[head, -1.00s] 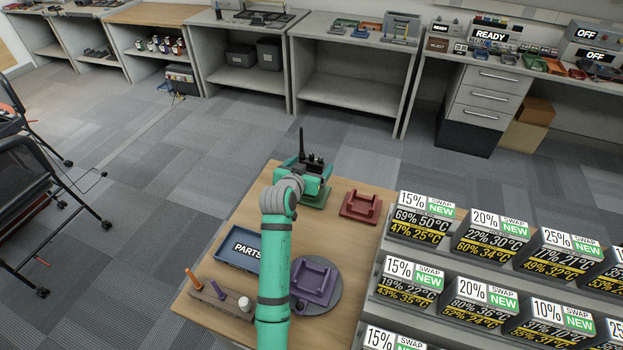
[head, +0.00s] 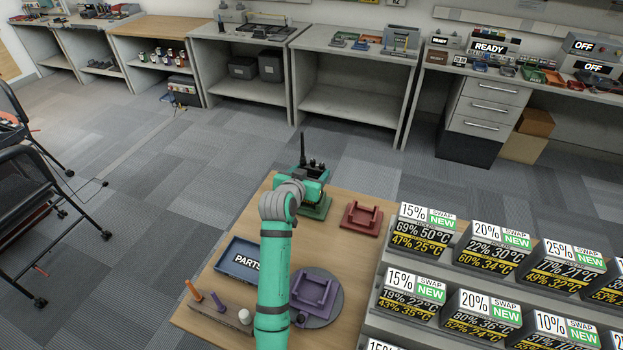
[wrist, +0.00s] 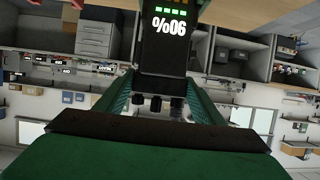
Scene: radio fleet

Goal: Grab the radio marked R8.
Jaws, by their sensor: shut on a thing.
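A black radio with a long antenna (head: 302,147) stands at the far end of the wooden table, at a green cradle (head: 317,208). My gripper (head: 314,178) is shut on it, and my teal arm reaches over the table from the front. In the wrist view the radio (wrist: 163,55) shows upside down between the green fingers, with a 90% display, green bars and knobs at its top. The R8 mark is not visible. I cannot tell whether the radio touches the cradle.
A red cradle (head: 361,217) stands just right of the green one. A purple cradle (head: 313,293) on a round grey plate, a blue PARTS tray (head: 236,265) and a pen holder (head: 218,312) are nearer. Racks of labelled packs (head: 427,240) stand at right. Floor beyond the table is clear.

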